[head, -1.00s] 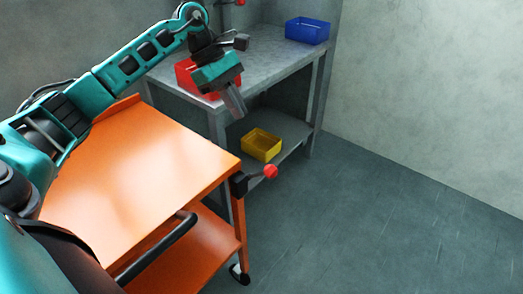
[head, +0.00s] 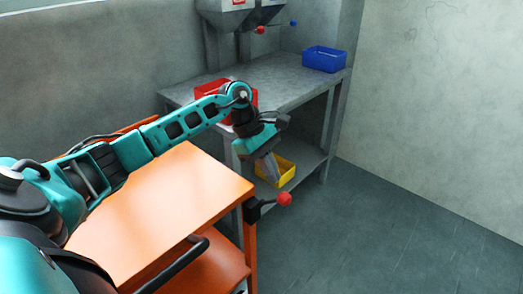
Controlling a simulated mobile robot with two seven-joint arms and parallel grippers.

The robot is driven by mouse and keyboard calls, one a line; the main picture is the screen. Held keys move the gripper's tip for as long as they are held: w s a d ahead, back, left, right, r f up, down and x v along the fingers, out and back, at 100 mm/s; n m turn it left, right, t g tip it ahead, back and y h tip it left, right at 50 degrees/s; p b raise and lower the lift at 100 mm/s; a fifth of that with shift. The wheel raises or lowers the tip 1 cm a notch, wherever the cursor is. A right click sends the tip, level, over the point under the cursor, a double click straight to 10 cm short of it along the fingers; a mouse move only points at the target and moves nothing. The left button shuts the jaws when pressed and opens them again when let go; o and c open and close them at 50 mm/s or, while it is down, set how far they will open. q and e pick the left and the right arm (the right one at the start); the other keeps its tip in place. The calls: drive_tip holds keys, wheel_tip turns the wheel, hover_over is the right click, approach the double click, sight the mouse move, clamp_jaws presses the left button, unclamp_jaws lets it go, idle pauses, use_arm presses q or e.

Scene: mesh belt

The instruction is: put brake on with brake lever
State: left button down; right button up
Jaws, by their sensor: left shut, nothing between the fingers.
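The brake lever (head: 268,204) is a black arm with a red ball knob (head: 285,199), mounted at the right corner of the orange cart (head: 160,210). It sticks out to the right, past the cart's edge. My left gripper (head: 272,170) points down, shut and empty, above and slightly left of the red knob, apart from it in the picture. It hides part of the yellow bin. My right gripper is out of view.
A grey metal bench (head: 275,82) behind the cart holds a red bin (head: 212,90) and a blue bin (head: 325,59). A yellow bin (head: 287,172) sits on its lower shelf. A black cart handle (head: 180,262) is in front. The floor at right is clear.

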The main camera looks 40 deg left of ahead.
sight(282, 193)
use_arm(q)
drive_tip(key=shift+x, duration=1.75)
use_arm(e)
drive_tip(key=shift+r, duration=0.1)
